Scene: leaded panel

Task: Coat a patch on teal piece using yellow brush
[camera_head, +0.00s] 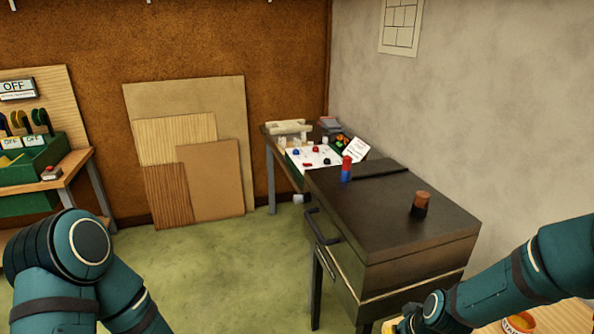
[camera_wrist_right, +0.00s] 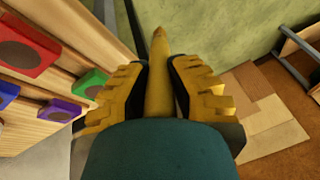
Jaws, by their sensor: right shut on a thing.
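My right gripper (camera_wrist_right: 160,68) is shut on a long yellow tapered thing, which looks like the yellow brush (camera_wrist_right: 159,88). Its narrow end points away from the wrist; bristles cannot be made out. In the head view only a little yellow of this hand (camera_head: 392,326) shows at the bottom edge, below the dark cabinet. No piece is clearly teal. The right wrist view shows a green piece (camera_wrist_right: 91,83) on pale wood at the left. My left arm comes in from the left, but its gripper is out of frame.
Red (camera_wrist_right: 22,46) and purple (camera_wrist_right: 59,110) pieces are on the same wood. A dark cabinet (camera_head: 400,222) bears a red-blue cylinder (camera_head: 347,169) and a brown one (camera_head: 420,203). A labelled tub (camera_head: 519,323) is at bottom right. Green floor (camera_head: 215,270) is open between the benches.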

